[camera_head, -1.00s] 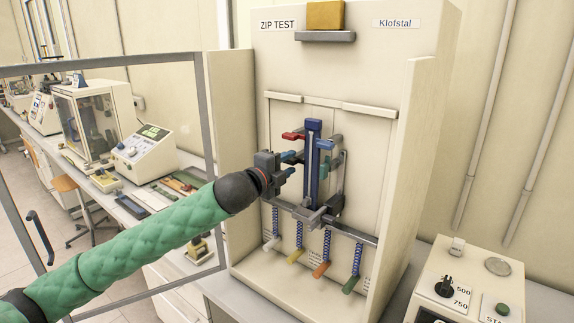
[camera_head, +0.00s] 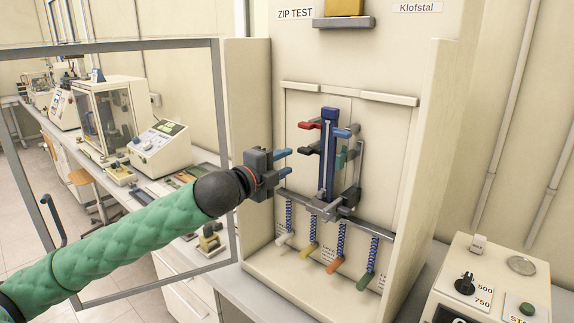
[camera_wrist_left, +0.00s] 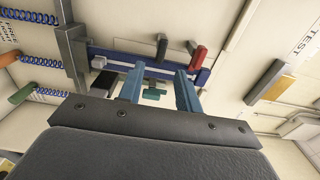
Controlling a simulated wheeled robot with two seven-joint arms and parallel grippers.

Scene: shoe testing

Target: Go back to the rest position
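My left gripper (camera_head: 287,164) is in front of the zip test machine, left of its blue vertical rail (camera_head: 328,150). Its two blue fingers are apart with nothing between them, and a gap shows between them and the rail. The fingers also show spread in the left wrist view (camera_wrist_left: 160,76), with the rail (camera_wrist_left: 120,56) behind them. A red clamp lever (camera_head: 309,125) sits at the rail's upper left, and a blue lever (camera_head: 345,132) at its upper right. A teal part is lower on the rail. My right gripper is in neither view.
The machine's tall cream side panel (camera_head: 430,170) bounds the right. Springs with coloured handles (camera_head: 334,265) hang below the rail. An open framed door (camera_head: 226,130) stands at left, with my arm across it. A control box (camera_head: 490,285) is at lower right.

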